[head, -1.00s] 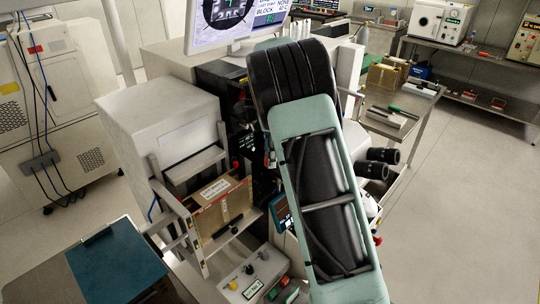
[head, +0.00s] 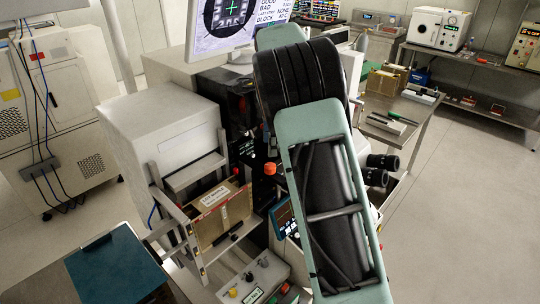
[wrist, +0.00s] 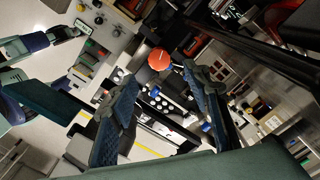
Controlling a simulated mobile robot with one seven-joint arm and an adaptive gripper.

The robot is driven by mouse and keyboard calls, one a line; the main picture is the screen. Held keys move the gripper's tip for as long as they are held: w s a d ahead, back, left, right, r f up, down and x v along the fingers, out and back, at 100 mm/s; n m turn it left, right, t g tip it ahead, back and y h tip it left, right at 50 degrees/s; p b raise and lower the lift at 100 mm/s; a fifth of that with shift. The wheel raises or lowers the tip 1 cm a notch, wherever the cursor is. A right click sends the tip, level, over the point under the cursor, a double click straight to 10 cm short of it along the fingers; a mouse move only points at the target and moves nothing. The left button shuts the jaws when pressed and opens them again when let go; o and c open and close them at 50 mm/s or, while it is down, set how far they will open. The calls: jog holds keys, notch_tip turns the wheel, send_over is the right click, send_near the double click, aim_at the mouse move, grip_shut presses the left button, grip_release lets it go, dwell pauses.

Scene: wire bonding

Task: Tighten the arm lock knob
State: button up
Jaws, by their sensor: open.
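An orange-red round knob (head: 270,169), which I take to be the arm lock knob, shows in the head view beside my arm, on the dark front of the bonding machine. In the wrist view the knob (wrist: 159,60) lies just beyond the fingertips, roughly centred between them. My gripper (wrist: 158,82) is open, with a dark blue padded finger on each side and nothing held. The fingers look apart from the knob; the exact depth gap is hard to tell. In the head view my own arm hides the gripper.
A control panel (head: 258,280) is below. Black eyepieces (head: 378,170) stick out right of my arm. A monitor (head: 222,22) stands behind. Open floor lies at the right.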

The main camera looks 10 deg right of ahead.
jog(key=shift+r, duration=2.3)
